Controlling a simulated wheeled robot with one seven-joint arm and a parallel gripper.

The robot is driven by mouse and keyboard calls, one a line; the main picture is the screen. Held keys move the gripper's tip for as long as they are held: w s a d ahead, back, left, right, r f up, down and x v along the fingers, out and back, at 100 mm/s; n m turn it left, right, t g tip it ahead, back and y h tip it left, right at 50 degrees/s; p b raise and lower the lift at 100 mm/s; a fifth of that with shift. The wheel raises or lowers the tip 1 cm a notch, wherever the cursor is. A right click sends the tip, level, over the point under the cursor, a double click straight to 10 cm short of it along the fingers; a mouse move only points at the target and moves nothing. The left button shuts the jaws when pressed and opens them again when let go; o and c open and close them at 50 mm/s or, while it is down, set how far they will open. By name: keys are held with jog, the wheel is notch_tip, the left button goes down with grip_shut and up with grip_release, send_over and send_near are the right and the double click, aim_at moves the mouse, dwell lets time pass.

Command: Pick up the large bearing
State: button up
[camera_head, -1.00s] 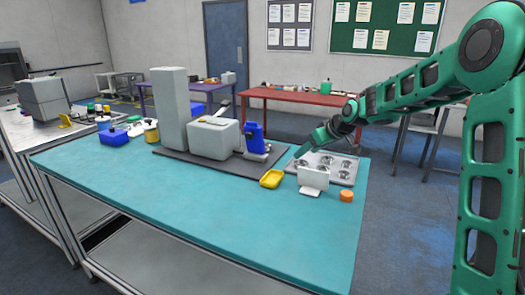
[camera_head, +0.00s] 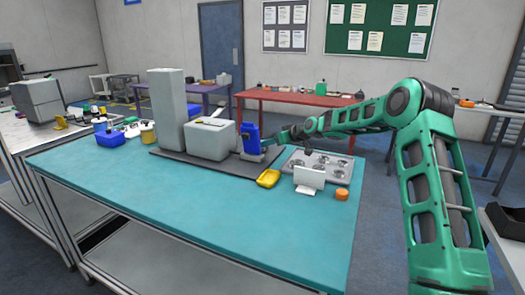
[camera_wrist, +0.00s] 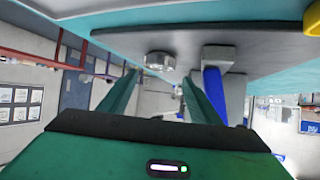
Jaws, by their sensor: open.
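In the wrist view, my gripper (camera_wrist: 160,80) is open, with its two green fingers apart. A silver round part (camera_wrist: 159,61) shows beyond and between the fingertips, at the underside-up dark board (camera_wrist: 125,42); it may be the large bearing, but I cannot tell for sure. Nothing is visibly held. In the head view, my gripper (camera_head: 272,142) is at the far side of the board (camera_head: 222,166), close to the blue device (camera_head: 250,136), and partly hidden. A grey tray (camera_head: 300,163) with several round metal parts lies right of the board.
The blue device also shows beside the right finger in the wrist view (camera_wrist: 213,84). A tall grey block (camera_head: 167,108) and grey box (camera_head: 210,139) stand on the board. The front table surface is clear.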

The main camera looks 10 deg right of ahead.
jog(key=shift+f+x, duration=0.2)
jog(key=shift+x, duration=2.5)
jog(key=shift+d, duration=0.1)
jog(key=c, duration=1.1)
jog(key=shift+r, duration=0.15)
